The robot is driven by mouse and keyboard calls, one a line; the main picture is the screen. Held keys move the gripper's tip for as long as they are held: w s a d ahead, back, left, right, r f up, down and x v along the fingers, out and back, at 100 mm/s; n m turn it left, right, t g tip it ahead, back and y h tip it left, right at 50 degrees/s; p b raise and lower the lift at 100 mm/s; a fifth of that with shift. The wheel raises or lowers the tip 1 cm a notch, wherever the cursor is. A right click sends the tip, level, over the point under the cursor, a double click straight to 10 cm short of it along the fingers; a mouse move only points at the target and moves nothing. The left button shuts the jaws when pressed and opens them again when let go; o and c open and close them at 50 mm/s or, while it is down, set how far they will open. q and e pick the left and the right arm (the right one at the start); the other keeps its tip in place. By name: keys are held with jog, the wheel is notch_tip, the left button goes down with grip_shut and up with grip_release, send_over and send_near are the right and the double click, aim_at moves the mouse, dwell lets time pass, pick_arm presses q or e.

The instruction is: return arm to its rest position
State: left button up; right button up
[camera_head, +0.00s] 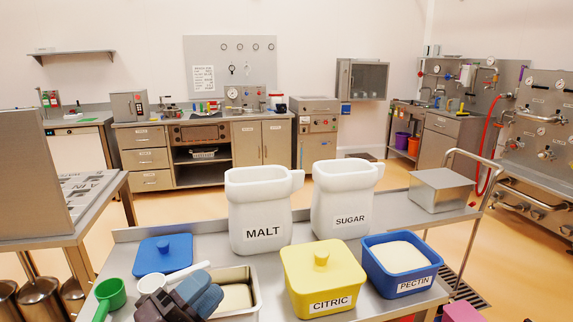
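My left gripper (199,293), dark with blue-grey fingers, is at the lower left of the head view, over the front of the steel table (205,230). Its fingers appear close together, but I cannot tell whether they are shut. It overlaps an open metal bin with pale powder (236,298) in the picture; I cannot tell if they touch. A white scoop (172,275) lies just behind the gripper, and a green scoop (111,293) is to its left. My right gripper is not in view.
A blue lid (163,255), white MALT jug (260,208), white SUGAR jug (343,200), yellow lidded CITRIC bin (322,280) and open blue PECTIN bin (402,262) crowd the table. A steel box (444,190) stands at the right. A side table (65,225) is at left.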

pick_arm(q)
jog(key=s+a+f+n+g+y, duration=0.1)
jog(key=s+a+f+n+y, duration=0.2)
jog(key=a+f+n+y, duration=0.55)
jog(key=s+a+f+n+g+y, duration=0.15)
jog(key=a+f+n+y, duration=0.35)
jog(key=n+y, duration=0.5)
jog(key=s+f+n+g+h, duration=0.1)
jog(key=s+f+n+g, duration=0.1)
jog(key=s+f+g, duration=0.35)
jog(key=s+a+f+n+g+h, duration=0.1)
jog(key=s+f+n+g, duration=0.15)
jog(key=s, duration=0.65)
jog(key=s+f+n+g+h, duration=0.1)
jog(key=s+f+n+g, duration=0.25)
jog(key=s, duration=0.35)
jog(key=w+f+m+t, duration=0.2)
jog(key=w+f+t, duration=0.5)
jog(key=f+t, duration=0.1)
jog(key=shift+w+f+t, duration=0.2)
jog(key=shift+w+t, duration=0.1)
jog(key=shift+w, duration=0.1)
